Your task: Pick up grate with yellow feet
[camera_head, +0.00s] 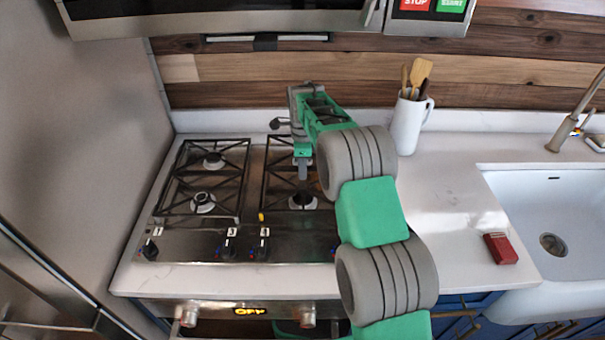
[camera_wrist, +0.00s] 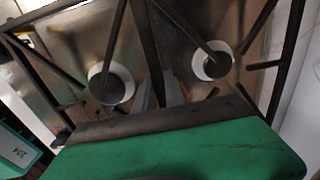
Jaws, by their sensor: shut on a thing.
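The grate with yellow feet (camera_head: 265,180) is the right one of two black grates on the steel hob. One yellow foot (camera_head: 261,217) shows at its front left corner. My gripper (camera_head: 303,168) points down over the grate's middle and is shut on it. In the wrist view, my gripper's fingertips (camera_wrist: 153,97) meet at a dark bar of the grate (camera_wrist: 290,50), between two burners. My arm hides the grate's right side in the head view. I cannot tell whether the grate is clear of the hob.
The left grate (camera_head: 246,175) lies on the hob beside it. Knobs (camera_head: 231,242) line the hob's front. A white jug with wooden utensils (camera_head: 408,122) stands at the back right. A red block (camera_head: 500,249) lies near the sink (camera_head: 515,185). A hood (camera_head: 215,18) hangs above.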

